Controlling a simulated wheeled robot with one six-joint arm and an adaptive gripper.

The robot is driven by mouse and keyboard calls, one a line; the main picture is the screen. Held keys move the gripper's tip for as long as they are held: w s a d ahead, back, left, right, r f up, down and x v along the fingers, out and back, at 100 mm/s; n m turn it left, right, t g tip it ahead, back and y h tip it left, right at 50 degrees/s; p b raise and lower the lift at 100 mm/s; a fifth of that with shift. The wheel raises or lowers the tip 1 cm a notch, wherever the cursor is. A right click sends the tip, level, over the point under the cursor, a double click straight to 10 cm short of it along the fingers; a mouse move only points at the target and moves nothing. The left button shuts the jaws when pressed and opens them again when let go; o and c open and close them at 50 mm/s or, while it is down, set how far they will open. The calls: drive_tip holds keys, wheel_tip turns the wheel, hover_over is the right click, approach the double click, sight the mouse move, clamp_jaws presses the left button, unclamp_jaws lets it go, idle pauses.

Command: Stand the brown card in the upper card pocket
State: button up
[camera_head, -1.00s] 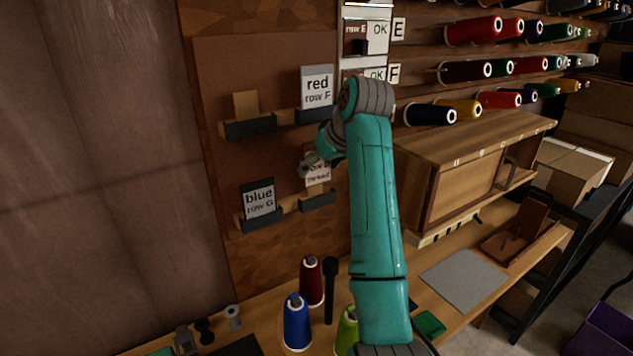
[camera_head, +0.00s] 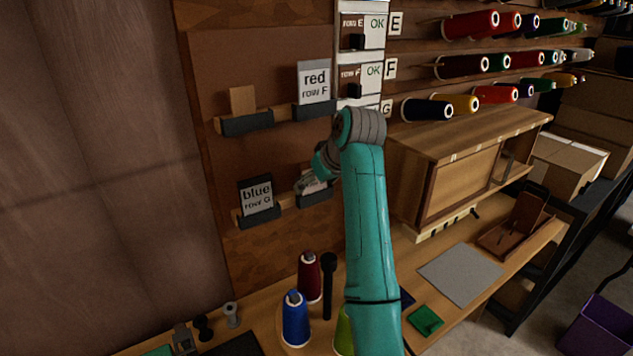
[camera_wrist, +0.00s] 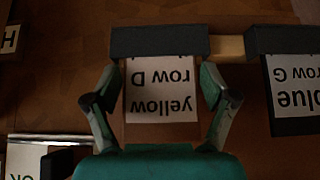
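A plain brown card (camera_head: 242,99) stands in the upper left pocket (camera_head: 247,124) of the wall board in the head view. A second card, a white "yellow row D" label on a brown backing (camera_wrist: 160,128), stands in the lower right pocket (camera_wrist: 160,42), which looks upside down in the wrist view. My gripper (camera_wrist: 162,72) is at this card, one finger on each side of it. The fingers look open, with slim gaps at the card's edges. In the head view my gripper (camera_head: 315,180) partly covers this card.
A "red row F" card (camera_head: 314,83) fills the upper right pocket, and a "blue row G" card (camera_head: 257,197) the lower left one. Thread cones, including a blue one (camera_head: 295,320), and a black upright post (camera_head: 328,285) stand on the bench below. A wooden cabinet (camera_head: 465,175) is at right.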

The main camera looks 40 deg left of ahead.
drive_tip(key=shift+o, duration=0.3)
drive_tip(key=shift+r, duration=0.2)
drive_tip(key=shift+s+d+r, duration=0.1)
drive_tip(key=shift+d+r, duration=0.1)
drive_tip(key=shift+r, duration=0.05)
drive_tip(key=v, duration=1.1)
drive_tip(key=shift+d+r, duration=0.1)
idle(0.7)
drive_tip(key=shift+g+h, duration=0.3)
drive_tip(key=shift+h, duration=0.4)
drive_tip(key=shift+w+a+r+x, duration=0.1)
drive_tip(key=shift+a+r+x, duration=0.1)
drive_tip(key=shift+x, duration=1.85)
drive_tip(key=shift+w+a+r+x, duration=0.1)
drive_tip(key=shift+a+x, duration=0.15)
drive_tip(key=shift+x, duration=1.8)
drive_tip(key=shift+w+a+r+x, duration=0.1)
drive_tip(key=shift+a+x, duration=0.1)
drive_tip(key=shift+x, duration=1.85)
drive_tip(key=c, duration=0.7)
drive_tip(key=shift+c, duration=0.5)
